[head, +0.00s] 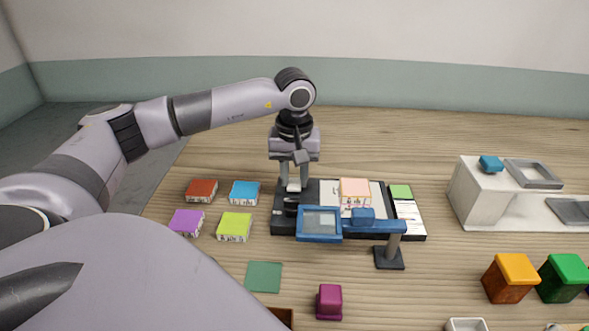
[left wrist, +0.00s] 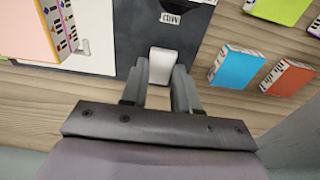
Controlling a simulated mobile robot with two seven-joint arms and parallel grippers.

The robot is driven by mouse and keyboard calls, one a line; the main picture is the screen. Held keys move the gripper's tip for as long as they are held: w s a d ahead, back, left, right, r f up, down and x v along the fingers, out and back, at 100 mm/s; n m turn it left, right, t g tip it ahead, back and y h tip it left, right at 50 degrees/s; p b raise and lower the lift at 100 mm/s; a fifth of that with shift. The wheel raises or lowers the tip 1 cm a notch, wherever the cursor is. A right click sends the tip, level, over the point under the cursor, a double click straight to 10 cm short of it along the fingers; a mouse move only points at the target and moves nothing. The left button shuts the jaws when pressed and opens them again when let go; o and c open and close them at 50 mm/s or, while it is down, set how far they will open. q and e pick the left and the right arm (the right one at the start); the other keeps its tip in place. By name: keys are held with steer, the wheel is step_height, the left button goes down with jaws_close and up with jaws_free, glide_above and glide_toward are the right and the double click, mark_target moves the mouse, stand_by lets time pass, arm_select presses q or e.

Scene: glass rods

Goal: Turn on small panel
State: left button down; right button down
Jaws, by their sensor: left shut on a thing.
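A dark board (head: 283,222) lies on the wooden table and carries white sheets. A blue-framed panel (head: 320,238) with a grey face is held out over the board's front edge on a blue arm from a dark stand (head: 390,257). I cannot tell which part is the small panel. My left gripper (head: 293,187) points down at the board's back left part. It is shut on a small white block (left wrist: 161,62), which stands out against the dark board in the left wrist view. The block's lower end and contact with the board are unclear. My right gripper is not in view.
Red (head: 202,190), blue (head: 245,193), purple (head: 187,222) and lime (head: 234,227) boxes lie left of the board. A pink box (head: 354,191) is on it. A white stepped unit (head: 480,195) stands at right. A magenta block (head: 329,301) is in front.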

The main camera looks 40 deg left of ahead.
mark_target(295, 184)
arm_select(q)
steer(key=c, duration=0.8)
jaws_free()
steer(key=shift+c, duration=0.2)
step_height(295, 184, up, 7)
steer(key=shift+s+d+r, duration=0.1)
steer(key=shift+s+d, duration=0.05)
